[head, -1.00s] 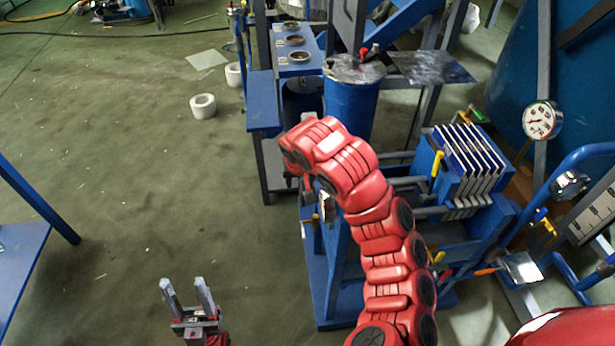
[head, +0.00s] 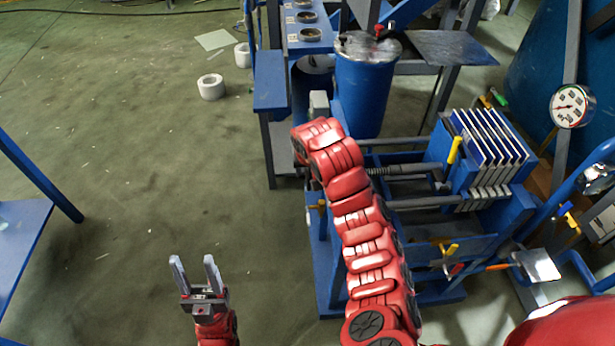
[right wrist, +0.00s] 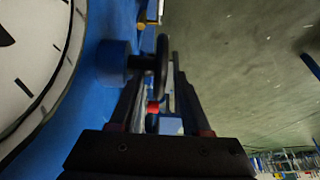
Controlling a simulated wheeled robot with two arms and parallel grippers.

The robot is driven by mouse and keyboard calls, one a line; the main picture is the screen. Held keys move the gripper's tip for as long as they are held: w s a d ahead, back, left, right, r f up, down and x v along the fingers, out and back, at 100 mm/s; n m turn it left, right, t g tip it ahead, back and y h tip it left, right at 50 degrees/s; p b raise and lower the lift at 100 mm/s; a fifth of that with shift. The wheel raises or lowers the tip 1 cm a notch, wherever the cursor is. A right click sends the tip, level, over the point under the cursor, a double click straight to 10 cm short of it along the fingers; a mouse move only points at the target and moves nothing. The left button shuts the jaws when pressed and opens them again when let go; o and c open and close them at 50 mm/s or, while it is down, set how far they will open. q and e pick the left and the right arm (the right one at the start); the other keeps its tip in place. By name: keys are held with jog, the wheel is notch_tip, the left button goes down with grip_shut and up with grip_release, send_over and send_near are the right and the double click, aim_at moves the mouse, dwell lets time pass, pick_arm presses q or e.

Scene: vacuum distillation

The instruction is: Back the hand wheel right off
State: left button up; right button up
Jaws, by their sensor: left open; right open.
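The hand wheel (right wrist: 162,66) shows in the right wrist view as a dark ring seen nearly edge-on, with its hub towards a blue part on the left. My right gripper (right wrist: 158,78) is open, with one finger on each side of the wheel's rim; I cannot tell whether either finger touches it. In the head view my red right arm hides the wheel and the right gripper. The blue press (head: 513,205) there holds a stack of white plates, and its threaded screw (head: 385,171) runs left behind my arm. My left gripper (head: 196,266) is open and empty above the floor.
A large white dial (right wrist: 30,65) is close on the left of the right wrist view. A blue drum (head: 362,95) and a blue stand (head: 270,80) are beyond my right arm. A blue table (head: 20,245) is at the left. Open floor lies between.

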jog(key=shift+x, duration=2.05)
grip_shut()
